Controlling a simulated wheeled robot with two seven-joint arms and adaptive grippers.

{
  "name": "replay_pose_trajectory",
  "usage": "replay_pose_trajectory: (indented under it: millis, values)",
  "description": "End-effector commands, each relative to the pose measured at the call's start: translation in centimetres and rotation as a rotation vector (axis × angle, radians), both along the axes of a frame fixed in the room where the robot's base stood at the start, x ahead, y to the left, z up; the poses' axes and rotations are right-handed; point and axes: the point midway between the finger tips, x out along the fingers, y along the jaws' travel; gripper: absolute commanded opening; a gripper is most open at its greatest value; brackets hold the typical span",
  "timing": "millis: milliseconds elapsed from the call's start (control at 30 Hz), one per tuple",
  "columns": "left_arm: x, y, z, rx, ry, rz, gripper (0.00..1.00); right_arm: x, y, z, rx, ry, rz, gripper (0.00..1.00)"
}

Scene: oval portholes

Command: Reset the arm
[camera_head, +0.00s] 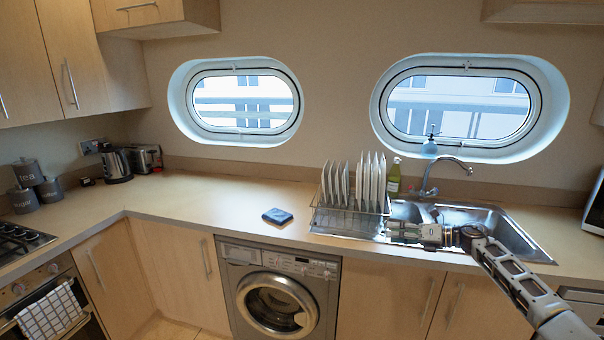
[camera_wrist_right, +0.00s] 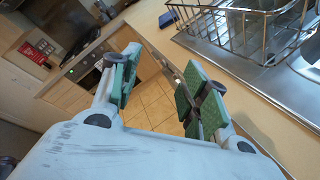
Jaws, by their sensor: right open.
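My right arm comes in from the lower right in the head view. Its gripper (camera_head: 392,231) hangs over the front of the sink, pointing left, near the front of the dish rack. In the right wrist view the gripper (camera_wrist_right: 158,92) has its green-padded fingers spread apart with nothing between them; floor tiles and cabinet fronts show in the gap. My left gripper does not show in either view.
A dish rack (camera_head: 345,222) with several white plates stands beside the metal sink (camera_head: 480,216). A tap (camera_head: 432,178) and a green bottle (camera_head: 394,178) stand behind. A folded blue cloth (camera_head: 277,216) lies on the counter (camera_head: 190,200), which is mostly clear around it.

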Motion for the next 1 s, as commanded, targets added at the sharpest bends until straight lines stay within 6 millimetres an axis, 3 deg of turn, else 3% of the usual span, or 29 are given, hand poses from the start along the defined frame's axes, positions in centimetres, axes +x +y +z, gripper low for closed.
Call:
replay_pose_trajectory:
  millis: [33, 333, 567, 767, 1000]
  values:
    - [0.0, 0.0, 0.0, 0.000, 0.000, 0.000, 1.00, 0.1, 0.3, -1.7, 0.043, 0.032, -0.029, 0.45]
    - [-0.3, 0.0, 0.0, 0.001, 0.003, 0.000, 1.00, 0.5, 0.7, -10.2, 0.287, 0.213, -0.228, 0.45]
    - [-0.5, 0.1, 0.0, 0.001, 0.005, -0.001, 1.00, -0.5, 0.3, -17.7, 0.458, 0.366, -0.398, 0.45]
    - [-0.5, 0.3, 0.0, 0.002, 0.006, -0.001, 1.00, -2.7, -0.5, -25.4, 0.604, 0.518, -0.572, 0.45]
    - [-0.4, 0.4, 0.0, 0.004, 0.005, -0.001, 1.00, -7.0, -1.7, -35.0, 0.755, 0.701, -0.794, 0.45]
